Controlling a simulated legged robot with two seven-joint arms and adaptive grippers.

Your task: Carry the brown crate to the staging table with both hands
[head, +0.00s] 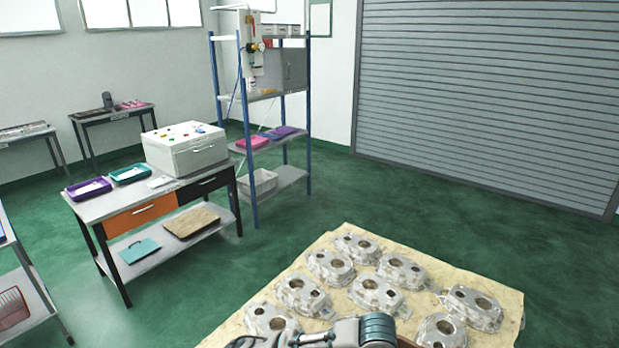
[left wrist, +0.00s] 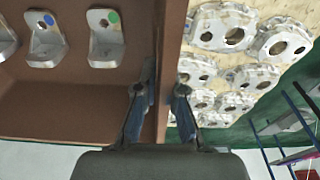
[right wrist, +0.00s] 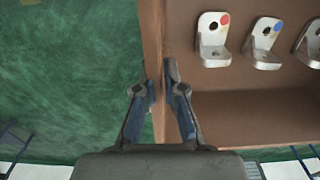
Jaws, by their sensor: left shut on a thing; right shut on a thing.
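The brown crate (left wrist: 60,112) fills the left of the left wrist view, and its inside also shows in the right wrist view (right wrist: 245,108). Metal brackets with coloured dots stand in it (left wrist: 105,42). My left gripper (left wrist: 159,92) is shut on one wall of the crate. My right gripper (right wrist: 160,88) is shut on another wall, with green floor outside it. In the head view the crate is almost wholly out of frame, below the bottom edge. Which table is the staging table cannot be told; a workbench (head: 88,207) with trays and a white box stands at the left.
A pallet (head: 498,292) of several aluminium castings (head: 376,291) lies in front, close to the left gripper's side of the crate. Other tables (head: 110,113) are at the far left. Green floor (head: 420,205) is clear towards the shutter.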

